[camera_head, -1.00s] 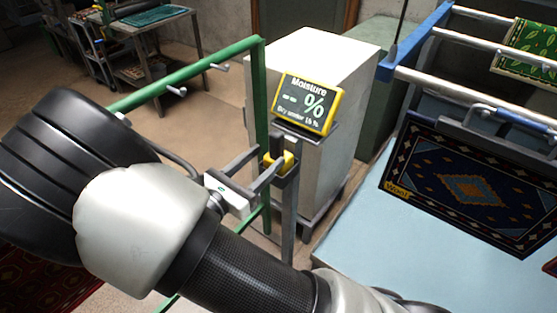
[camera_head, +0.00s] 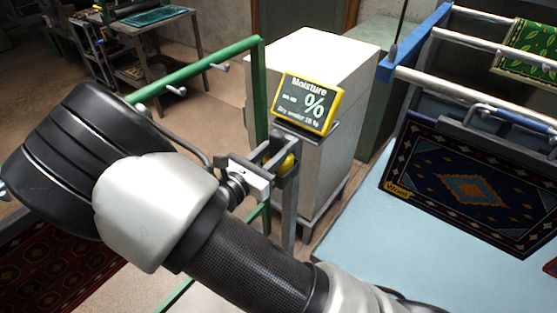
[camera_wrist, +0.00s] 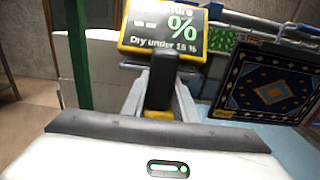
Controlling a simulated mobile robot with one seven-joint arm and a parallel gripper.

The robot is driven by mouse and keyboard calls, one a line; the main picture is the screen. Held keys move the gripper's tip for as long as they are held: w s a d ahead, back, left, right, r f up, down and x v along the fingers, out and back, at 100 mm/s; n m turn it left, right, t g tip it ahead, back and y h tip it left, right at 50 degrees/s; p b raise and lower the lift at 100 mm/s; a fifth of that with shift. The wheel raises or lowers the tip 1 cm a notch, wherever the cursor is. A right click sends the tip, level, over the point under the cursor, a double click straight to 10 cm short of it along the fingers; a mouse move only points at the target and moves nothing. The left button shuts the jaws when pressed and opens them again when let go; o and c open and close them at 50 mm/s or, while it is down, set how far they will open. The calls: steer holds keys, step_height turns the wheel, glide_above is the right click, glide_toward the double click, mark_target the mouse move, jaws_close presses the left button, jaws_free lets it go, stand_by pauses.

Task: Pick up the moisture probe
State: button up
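The moisture probe has a black upright handle (camera_wrist: 161,80) above a yellow part. In the head view its yellow part (camera_head: 287,163) shows at the top of a grey post, partly hidden by my gripper. My gripper (camera_head: 283,150) is at the probe, with its two grey fingers reaching along either side of it. In the wrist view my gripper (camera_wrist: 159,92) has one finger left and one right of the handle. The fingers look spread, with small gaps to the handle. The probe's lower end is hidden.
A yellow-framed moisture display (camera_head: 307,103) stands just behind the probe, before a white cabinet (camera_head: 315,65). A green rail frame (camera_head: 200,70) is close on the left.

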jaws_close()
steer(key=shift+r, duration=0.15)
step_height(320, 180, up, 18)
steer(key=p, duration=0.3)
